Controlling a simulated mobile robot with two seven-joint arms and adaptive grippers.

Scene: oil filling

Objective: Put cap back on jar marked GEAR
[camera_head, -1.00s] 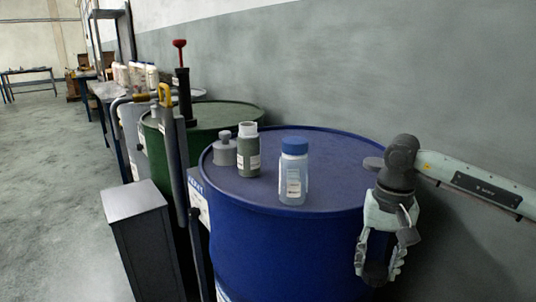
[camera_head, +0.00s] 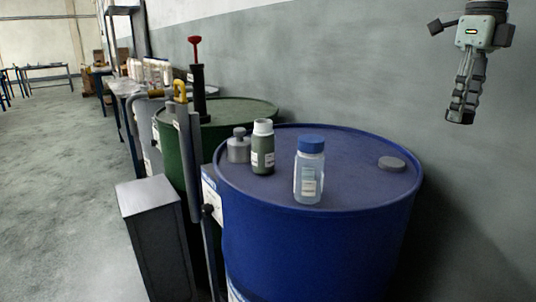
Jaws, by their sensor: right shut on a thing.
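A grey-green jar (camera_head: 263,152) with a pale, bare-looking neck stands upright on the blue drum (camera_head: 318,245), at its left side. A clear jar (camera_head: 309,180) with a blue cap (camera_head: 311,145) stands in front of it to the right. The jar labels are too small to read, so I cannot tell which says GEAR. My right gripper (camera_head: 460,115) points down in front of the wall, high at the upper right and well apart from the jars. It is shut on a small dark piece that looks like a cap, barely distinct from the fingers. My left gripper is out of view.
A grey container with a knob (camera_head: 238,146) stands left of the jars. A flat grey disc (camera_head: 391,163) is on the drum's right side. A green drum (camera_head: 235,112) with a red-handled pump (camera_head: 197,80) stands behind. The drum top's right half is mostly clear.

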